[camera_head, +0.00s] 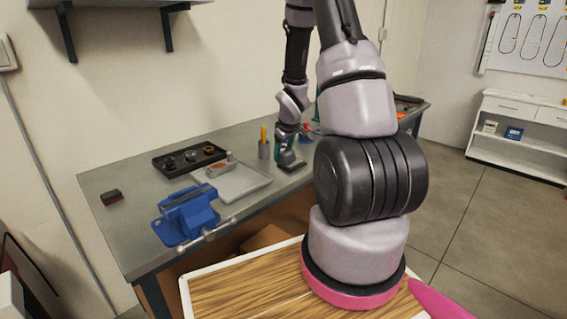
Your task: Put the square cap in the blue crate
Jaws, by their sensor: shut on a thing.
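My gripper (289,158) is low over the right part of the grey workbench (130,215), right of the pencil cup. It is small and partly dark in this view. It is shut on a small dark thing at its tips, too small to identify as the square cap. I cannot tell whether this thing touches the bench top. No blue crate can be clearly made out; part of the bench behind my arm is hidden.
A blue vise (187,217) stands at the bench's front edge. Behind it are a black tray (171,172) with small round parts, a light grey tray (243,184), and a grey cup (264,150) with pencils. A dark red-black block (111,198) lies left. A white shelf (515,155) stands far right.

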